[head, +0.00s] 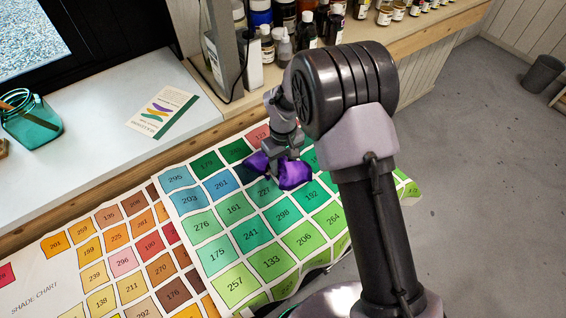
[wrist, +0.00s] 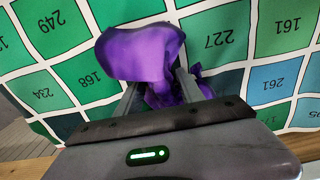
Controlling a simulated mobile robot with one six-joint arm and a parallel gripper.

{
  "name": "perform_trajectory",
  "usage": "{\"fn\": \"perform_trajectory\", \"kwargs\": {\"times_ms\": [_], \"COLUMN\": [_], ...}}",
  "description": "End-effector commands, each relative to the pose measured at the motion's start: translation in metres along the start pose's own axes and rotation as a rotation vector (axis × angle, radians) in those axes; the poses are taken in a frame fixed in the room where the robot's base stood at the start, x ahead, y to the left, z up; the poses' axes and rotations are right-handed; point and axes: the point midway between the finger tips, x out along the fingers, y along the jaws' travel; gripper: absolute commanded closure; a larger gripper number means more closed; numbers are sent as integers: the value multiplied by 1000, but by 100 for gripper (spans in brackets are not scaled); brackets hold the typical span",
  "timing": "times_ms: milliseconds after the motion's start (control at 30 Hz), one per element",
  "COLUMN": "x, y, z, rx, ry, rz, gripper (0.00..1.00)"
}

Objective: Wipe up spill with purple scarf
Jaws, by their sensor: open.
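The purple scarf (head: 292,174) is a crumpled bundle at the green part of the printed shade chart (head: 257,284). In the wrist view the scarf (wrist: 142,52) lies between and around the two fingers, with one fold bulging past their tips. My gripper (head: 281,157) points down at the scarf. Its fingers stand apart in the wrist view (wrist: 158,88), and the scarf partly hides their tips. I cannot tell whether the scarf touches the chart everywhere. I cannot make out a clear spill; a dark bluish patch shows just left of the scarf in the head view.
A white counter (head: 95,85) at the left holds a teal glass jar (head: 38,128) and a leaflet (head: 152,111). Several bottles (head: 290,35) stand on the wooden shelf behind my arm. A grey bin (head: 542,74) stands on the open floor at right.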

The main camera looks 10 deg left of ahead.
Motion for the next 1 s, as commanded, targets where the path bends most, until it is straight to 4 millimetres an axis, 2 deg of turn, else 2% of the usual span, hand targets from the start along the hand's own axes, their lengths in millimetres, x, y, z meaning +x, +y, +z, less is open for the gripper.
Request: {"fn": "perform_trajectory", "kwargs": {"times_ms": [33,300,400,1000], "x": [0,0,0,-2], "y": [0,0,0,0], "z": [0,0,0,-1], "rx": [0,0,0,-3], "ry": [-1,-1,-1,-1], "rz": [0,0,0,0], "gripper": [62,92,100,100]}}
